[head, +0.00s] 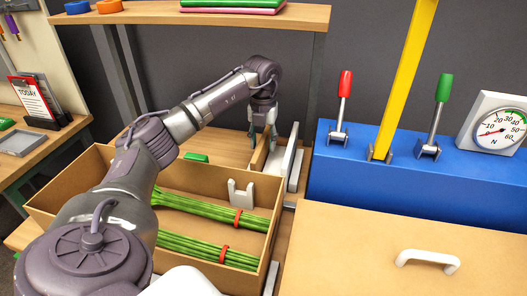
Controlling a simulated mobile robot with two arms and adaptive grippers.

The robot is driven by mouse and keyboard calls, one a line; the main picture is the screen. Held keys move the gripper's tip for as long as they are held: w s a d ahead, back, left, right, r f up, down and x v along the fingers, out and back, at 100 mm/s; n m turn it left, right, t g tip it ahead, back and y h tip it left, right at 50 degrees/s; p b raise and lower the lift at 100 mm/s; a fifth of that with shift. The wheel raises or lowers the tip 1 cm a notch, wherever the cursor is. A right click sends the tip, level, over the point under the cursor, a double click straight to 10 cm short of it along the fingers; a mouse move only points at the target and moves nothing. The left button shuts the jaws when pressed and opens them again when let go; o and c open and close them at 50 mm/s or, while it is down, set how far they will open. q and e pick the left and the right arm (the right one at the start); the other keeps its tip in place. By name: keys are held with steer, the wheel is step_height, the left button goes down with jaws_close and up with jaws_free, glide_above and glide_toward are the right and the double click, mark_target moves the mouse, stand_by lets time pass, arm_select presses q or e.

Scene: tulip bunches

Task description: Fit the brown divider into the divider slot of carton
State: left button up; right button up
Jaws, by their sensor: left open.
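The open brown carton (265,188) stands in the middle of the head view, partly behind my left arm. Two green stem bunches with red bands lie in it. A white slotted bracket (241,193) stands inside, near the carton's far right part; I take it as the divider slot. A thin brown panel, seemingly the divider (261,156), stands upright beyond the carton, next to a white holder (291,164). My left gripper (261,136) is open and points down at the panel's top. I cannot tell whether its fingers touch the panel. My right gripper is not in view.
A blue console (420,185) with a red lever, a green lever, a yellow post and a dial (497,125) stands at the right. A wooden shelf (230,16) is above at the back. A tan surface with a white handle (428,258) fills the lower right.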

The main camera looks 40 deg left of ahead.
arm_select(q)
step_height(320, 180, down, 3)
steer(key=shift+f, duration=0.2)
steer(key=shift+c, duration=0.2)
jaws_close()
steer(key=shift+r, duration=0.15)
